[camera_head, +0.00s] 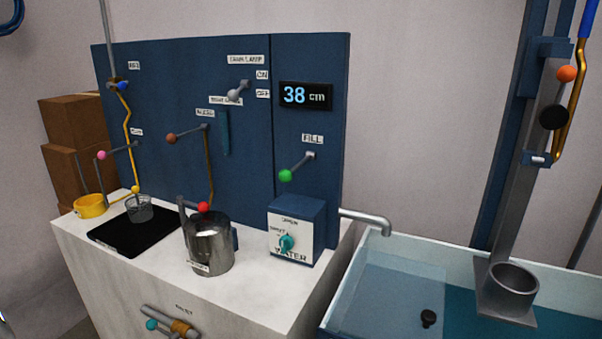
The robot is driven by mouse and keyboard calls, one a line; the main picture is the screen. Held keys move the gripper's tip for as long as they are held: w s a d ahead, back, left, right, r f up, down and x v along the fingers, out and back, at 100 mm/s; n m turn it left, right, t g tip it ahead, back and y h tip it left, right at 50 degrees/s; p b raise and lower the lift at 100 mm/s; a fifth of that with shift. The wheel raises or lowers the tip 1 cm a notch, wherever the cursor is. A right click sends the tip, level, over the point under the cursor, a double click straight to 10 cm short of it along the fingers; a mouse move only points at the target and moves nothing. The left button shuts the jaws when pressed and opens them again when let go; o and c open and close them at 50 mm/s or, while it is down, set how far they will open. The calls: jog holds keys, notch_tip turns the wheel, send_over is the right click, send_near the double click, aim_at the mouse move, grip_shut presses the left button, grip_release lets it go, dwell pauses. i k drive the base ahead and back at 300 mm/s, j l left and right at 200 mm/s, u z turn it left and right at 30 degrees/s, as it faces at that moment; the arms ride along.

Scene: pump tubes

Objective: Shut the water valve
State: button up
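The water valve is a small teal knob (286,243) on the white front of a blue-topped box (296,215) marked WATER. The box stands on the right end of the white counter, in front of the blue panel. A label above the knob reads OPEN, and one to its left seems to read SHUT. The knob is too small to tell which way it points. A grey spout (368,219) sticks out to the right of the box over the basin, and no stream shows at its mouth. My gripper is not in view.
A metal pot (208,245) stands left of the box. A green-knobbed lever (286,175) hangs above it, below a display (306,96) reading 38 cm. A glass beaker (139,208) is on a black pad. The water basin (395,290) lies to the right. Counter front has another valve (168,324).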

aim_at(286, 242)
jog(key=i+j+z, duration=0.1)
jog(key=j+z, duration=0.65)
jog(key=i+j, duration=0.05)
